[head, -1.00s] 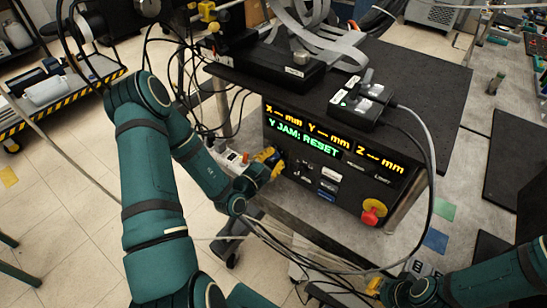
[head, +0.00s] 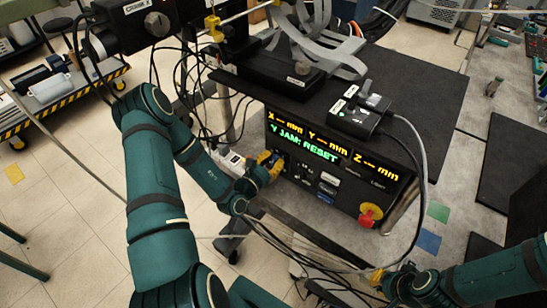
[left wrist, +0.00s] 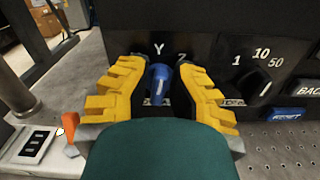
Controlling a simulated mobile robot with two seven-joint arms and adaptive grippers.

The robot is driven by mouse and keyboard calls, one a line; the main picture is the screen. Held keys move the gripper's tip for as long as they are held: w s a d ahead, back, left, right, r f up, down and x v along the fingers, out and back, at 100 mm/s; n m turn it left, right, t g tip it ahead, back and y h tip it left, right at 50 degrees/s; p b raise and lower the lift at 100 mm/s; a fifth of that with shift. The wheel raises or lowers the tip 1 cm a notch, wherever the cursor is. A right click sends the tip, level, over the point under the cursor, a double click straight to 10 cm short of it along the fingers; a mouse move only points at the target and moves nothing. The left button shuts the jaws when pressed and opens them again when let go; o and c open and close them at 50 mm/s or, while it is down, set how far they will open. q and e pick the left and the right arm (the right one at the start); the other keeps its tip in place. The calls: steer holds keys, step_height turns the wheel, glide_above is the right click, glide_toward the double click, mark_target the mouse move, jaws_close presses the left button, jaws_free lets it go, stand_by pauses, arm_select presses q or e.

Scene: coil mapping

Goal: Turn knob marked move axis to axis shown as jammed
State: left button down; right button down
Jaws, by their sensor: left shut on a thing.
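The black control panel (head: 318,184) shows "Y JAM: RESET" in green on its display (head: 306,142). In the left wrist view, a blue knob (left wrist: 159,84) with a pale line sits below the letters Y and Z. Its upper end lies just below and between these letters, nearer Y; the exact setting is hard to tell. My left gripper (head: 268,166) is at the panel's left side, its yellow fingers on both sides of the knob and shut on it. The rest of the axis marks are hidden. My right gripper (head: 377,279) is low at the right, its fingertips too small to judge.
A black 1-10-50 dial (left wrist: 258,90) and a blue reset button (left wrist: 287,115) are right of the knob. A red stop button (head: 369,214) stands at the panel's lower right. A switch box (head: 355,115) with a cable sits on top.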

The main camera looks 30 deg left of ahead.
arm_select(q)
steer(key=shift+w+r+n, duration=0.15)
steer(key=shift+r+n, duration=0.05)
steer(key=shift+n, duration=0.4)
steer(key=shift+p, duration=0.3)
steer(key=c, duration=1)
jaws_free()
steer(key=shift+w, duration=0.1)
steer(key=shift+w+f, duration=0.1)
steer(key=shift+f, duration=0.1)
steer(key=shift+s, duration=0.35)
steer(key=s, duration=1.1)
steer(key=shift+s+a, duration=0.2)
steer(key=shift+a, duration=0.25)
